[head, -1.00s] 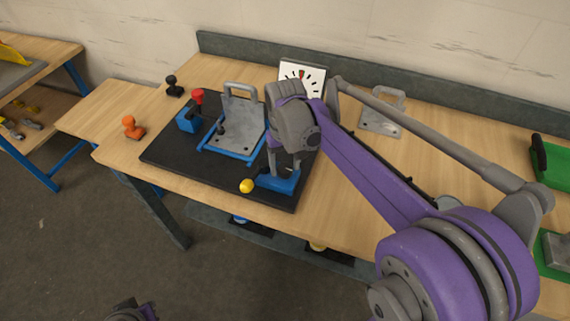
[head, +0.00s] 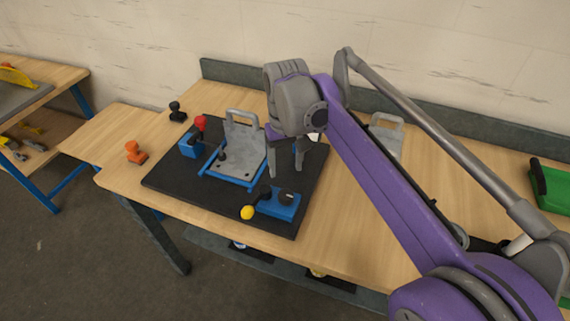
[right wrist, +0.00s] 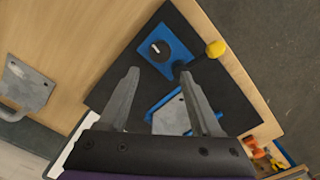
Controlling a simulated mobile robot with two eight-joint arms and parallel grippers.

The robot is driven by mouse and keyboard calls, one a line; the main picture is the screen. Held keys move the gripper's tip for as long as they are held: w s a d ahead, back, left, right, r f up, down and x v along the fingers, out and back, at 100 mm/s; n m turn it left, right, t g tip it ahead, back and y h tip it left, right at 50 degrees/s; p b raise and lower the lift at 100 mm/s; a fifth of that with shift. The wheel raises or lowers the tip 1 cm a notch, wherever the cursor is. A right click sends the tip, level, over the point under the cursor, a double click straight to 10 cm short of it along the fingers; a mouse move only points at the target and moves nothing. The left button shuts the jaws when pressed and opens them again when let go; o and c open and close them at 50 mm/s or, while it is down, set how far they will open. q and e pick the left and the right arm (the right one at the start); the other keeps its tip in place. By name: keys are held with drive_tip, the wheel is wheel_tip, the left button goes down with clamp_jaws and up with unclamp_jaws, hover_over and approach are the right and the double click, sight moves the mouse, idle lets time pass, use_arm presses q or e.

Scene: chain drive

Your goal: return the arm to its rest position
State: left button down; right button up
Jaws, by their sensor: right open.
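My right gripper (head: 285,160) hangs above the black board (head: 165,182) on the workbench, its two fingers pointing down and apart. In the right wrist view the open fingers (right wrist: 165,100) have nothing between them in their grip. Below and in front of it is a blue block with a black dial (head: 285,203) and a crank with a yellow knob (head: 248,212); the block also shows in the right wrist view (right wrist: 167,53). The gripper appears clear of the block. My left gripper is not in view.
A grey handled plate (head: 240,155) sits in a blue frame on the board, beside a blue block with a red knob (head: 200,123). Orange (head: 135,152) and black (head: 177,111) knobbed pieces stand at left. Another grey plate (head: 387,135) and a green item (head: 553,187) lie to the right.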

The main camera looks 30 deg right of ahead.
drive_tip(key=s+a+f+n+t, duration=0.1)
drive_tip(key=s+a+f+t, duration=0.1)
drive_tip(key=s+f, duration=0.5)
drive_tip(key=s+a+f+n+t, duration=0.1)
drive_tip(key=s+a+f+t, duration=0.2)
drive_tip(key=s+f, duration=0.4)
drive_tip(key=shift+s+a+f, duration=0.4)
drive_tip(key=shift+s+a, duration=0.3)
drive_tip(key=shift+a, duration=0.2)
